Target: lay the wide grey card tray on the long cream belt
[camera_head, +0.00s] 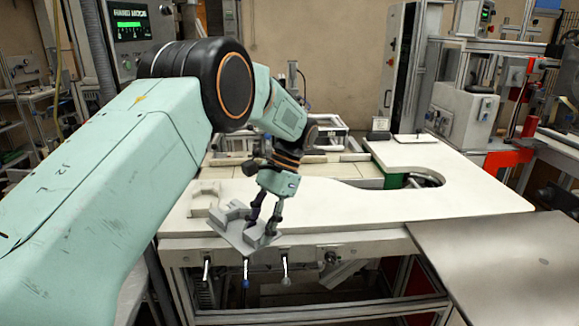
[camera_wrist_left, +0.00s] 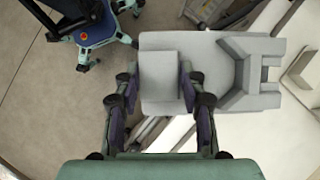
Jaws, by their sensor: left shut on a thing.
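The wide grey card tray (camera_head: 236,238) is a flat plate with raised blocks. My left gripper (camera_head: 262,222) is shut on one of its raised blocks and holds it tilted in the head view, at the front edge of the white worktop. In the left wrist view the fingers of the left gripper (camera_wrist_left: 160,85) stand on either side of a square block of the tray (camera_wrist_left: 215,45). A cream strip (camera_head: 345,169), which looks like the long cream belt, runs across behind the worktop, partly hidden by my left arm. My right gripper is not in view.
The white worktop (camera_head: 400,205) has a rounded cutout at its right. A pale notched part (camera_head: 205,195) lies on it behind the tray. Metal frames (camera_head: 335,138) stand at the back. A grey table (camera_head: 500,260) is at the right. The worktop's middle is clear.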

